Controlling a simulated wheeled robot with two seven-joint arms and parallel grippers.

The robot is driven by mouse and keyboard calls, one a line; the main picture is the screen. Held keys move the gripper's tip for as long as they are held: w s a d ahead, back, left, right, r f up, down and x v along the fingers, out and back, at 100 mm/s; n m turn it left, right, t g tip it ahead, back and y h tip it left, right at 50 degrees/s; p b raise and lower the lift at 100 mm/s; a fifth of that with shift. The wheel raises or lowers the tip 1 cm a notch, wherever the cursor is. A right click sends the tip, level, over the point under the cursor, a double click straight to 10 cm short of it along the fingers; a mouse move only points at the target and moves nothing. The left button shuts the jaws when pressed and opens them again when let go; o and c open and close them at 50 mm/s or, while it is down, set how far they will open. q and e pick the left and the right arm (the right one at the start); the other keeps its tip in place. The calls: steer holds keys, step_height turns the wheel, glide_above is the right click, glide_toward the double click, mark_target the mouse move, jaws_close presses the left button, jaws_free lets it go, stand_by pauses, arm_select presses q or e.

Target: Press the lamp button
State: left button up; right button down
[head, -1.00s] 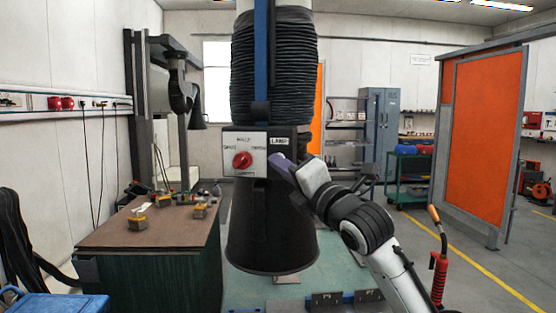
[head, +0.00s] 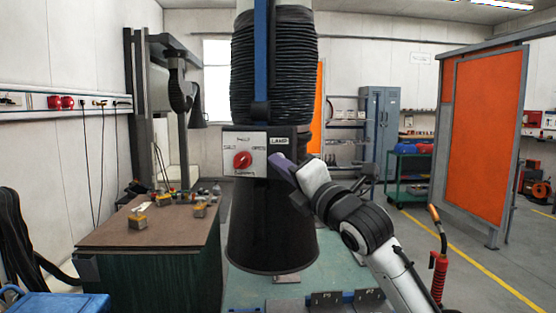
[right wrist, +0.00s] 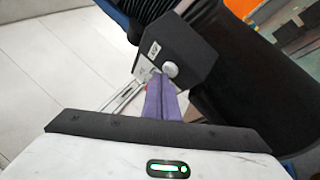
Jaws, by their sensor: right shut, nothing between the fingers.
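The lamp button is a pale round knob (right wrist: 170,69) on the dark side face of the control box, beside a small white label (right wrist: 154,49) in the right wrist view. In the head view the box's LAMP label (head: 280,141) shows, but my gripper hides the button. My right gripper (head: 278,160) is shut and empty, with purple fingers. In the right wrist view its fingertips (right wrist: 158,74) are right by the button, just left of and below it. I cannot tell whether they touch it. My left gripper is not in view.
The box's white front plate (head: 230,168) carries a red rotary knob (head: 242,160). The box is on the black extraction hood (head: 272,230). A brown-topped bench (head: 150,235) with small parts stands left. An orange screen (head: 487,140) stands right.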

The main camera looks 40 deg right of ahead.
steer(key=shift+s+a, duration=0.3)
steer(key=s+a+p, duration=0.1)
steer(key=s+a, duration=0.3)
steer(key=shift+a, duration=0.25)
stand_by(0.4)
stand_by(1.0)
